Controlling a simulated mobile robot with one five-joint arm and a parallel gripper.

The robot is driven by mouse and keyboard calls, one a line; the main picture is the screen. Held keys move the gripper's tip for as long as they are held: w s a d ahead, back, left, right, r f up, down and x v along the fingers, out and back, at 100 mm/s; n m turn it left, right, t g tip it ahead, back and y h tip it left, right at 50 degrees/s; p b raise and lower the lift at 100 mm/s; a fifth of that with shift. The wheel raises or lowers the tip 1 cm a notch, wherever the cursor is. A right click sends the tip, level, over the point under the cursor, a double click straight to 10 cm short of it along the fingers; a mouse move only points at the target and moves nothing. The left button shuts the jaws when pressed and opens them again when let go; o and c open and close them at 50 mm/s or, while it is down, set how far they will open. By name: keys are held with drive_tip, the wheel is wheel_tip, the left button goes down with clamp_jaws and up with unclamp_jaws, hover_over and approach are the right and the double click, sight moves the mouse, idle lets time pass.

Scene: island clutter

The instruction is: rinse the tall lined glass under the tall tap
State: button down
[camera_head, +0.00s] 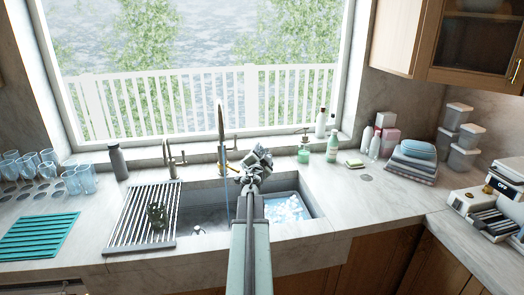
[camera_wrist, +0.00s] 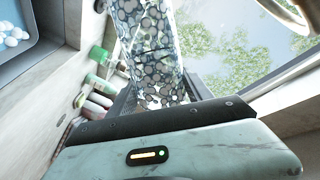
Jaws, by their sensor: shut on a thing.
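The tall tap (camera_head: 221,125) stands behind the sink. A thin blue stream (camera_head: 227,205) falls below it into the left basin. My gripper (camera_head: 257,163) is over the sink, just right of the tap. In the wrist view, it is shut on a clear tall glass (camera_wrist: 152,50) with a grey rounded pattern; no plain lines can be made out. The glass is tilted in that view. In the head view my gripper largely hides it, so whether the stream touches it cannot be told.
A slatted drainer (camera_head: 135,222) with a dark green glass (camera_head: 156,216) covers the sink's left. A shorter tap (camera_head: 170,157) stands behind it. The right basin holds a tub of white suds (camera_head: 285,208). Clear glasses (camera_head: 82,180) stand at left; soap bottles (camera_head: 332,148) at right.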

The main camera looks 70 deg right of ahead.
drive_tip(key=shift+w, duration=0.1)
drive_tip(key=w+a, duration=0.2)
drive_tip(key=w, duration=0.7)
drive_tip(key=shift+w+a, duration=0.15)
drive_tip(key=shift+a, duration=0.1)
drive_tip(key=shift+a, duration=0.1)
idle(0.4)
drive_tip(key=shift+a, duration=0.5)
